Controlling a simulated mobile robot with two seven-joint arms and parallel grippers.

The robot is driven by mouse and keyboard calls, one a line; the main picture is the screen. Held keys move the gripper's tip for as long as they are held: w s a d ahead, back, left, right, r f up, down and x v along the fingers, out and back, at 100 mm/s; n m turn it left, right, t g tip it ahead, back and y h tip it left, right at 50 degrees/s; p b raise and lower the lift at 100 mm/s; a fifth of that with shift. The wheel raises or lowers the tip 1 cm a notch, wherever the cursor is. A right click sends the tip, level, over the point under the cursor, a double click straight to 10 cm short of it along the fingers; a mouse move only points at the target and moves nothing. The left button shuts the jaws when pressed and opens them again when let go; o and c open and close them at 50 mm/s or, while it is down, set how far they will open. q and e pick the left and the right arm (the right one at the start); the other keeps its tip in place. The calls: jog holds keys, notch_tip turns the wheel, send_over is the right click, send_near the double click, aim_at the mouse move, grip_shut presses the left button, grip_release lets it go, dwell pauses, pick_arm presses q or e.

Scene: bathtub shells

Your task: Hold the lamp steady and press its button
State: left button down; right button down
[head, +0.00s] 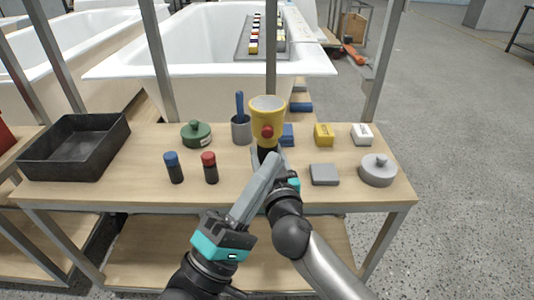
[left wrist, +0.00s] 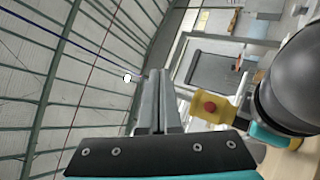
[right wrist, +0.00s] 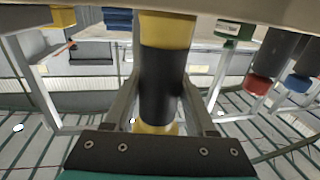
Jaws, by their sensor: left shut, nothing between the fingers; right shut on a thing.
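The yellow lamp (head: 268,108) with a red button (head: 267,132) on its side stands upright above the middle of the table, its wide end up. My right gripper (right wrist: 160,100) is shut on the lamp's black grip (right wrist: 163,75). The lamp's lower end is hidden in the head view, so I cannot tell whether it touches the table. My left gripper (head: 272,160) is shut and empty, its fingertips pointing up just below the lamp's head. In the left wrist view its closed fingers (left wrist: 160,80) are left of the lamp (left wrist: 207,110) and apart from the red button (left wrist: 209,106).
White bathtubs (head: 210,60) stand behind.

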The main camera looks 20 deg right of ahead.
aim_at(261, 146)
pick_arm(q)
jog(key=shift+w+d+f+m+g+y, duration=0.3)
jog(key=shift+w+f+m, duration=0.4)
jog(key=shift+w, duration=1.1)
jog(key=shift+w+d+f+m+g+y, duration=0.1)
jog(key=shift+w+d+f+m+y, duration=0.45)
jog(key=shift+w, duration=1.25)
jog(key=shift+w+d+f+m+g+y, duration=0.15)
jog(key=shift+w+f+m, duration=0.75)
jog(key=shift+w, duration=0.9)
jog(key=shift+w+d, duration=0.1)
jog(key=shift+w, duration=0.05)
jog(key=shift+w, duration=0.25)
jog(key=shift+w+d, duration=0.1)
jog(key=shift+s+a, duration=0.2)
jog(key=shift+s, duration=0.35)
